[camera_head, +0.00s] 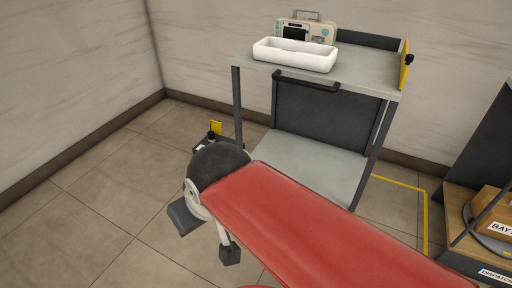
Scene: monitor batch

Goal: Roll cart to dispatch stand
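The grey cart (355,66) stands against the back wall, with a flat top, a lower shelf (310,165) and a dark bar handle (306,82) on its near side. A white tray (295,56) and a monitor device (306,30) sit on its top. My gripper (208,236), at the end of my red arm, is in front of the cart and left of its handle, apart from it. Its two dark fingertips are spread with nothing visible between them. The wooden stand (456,204) at the right edge has a partly cut-off label (496,276) reading "DISPATCH".
A yellow line (426,215) marks the floor between cart and stand. A box (490,205) labelled "BAY" is on the stand. A yellow tag (215,128) shows low by the cart's left side. Tiled floor at left is clear. My arm hides the floor before the cart.

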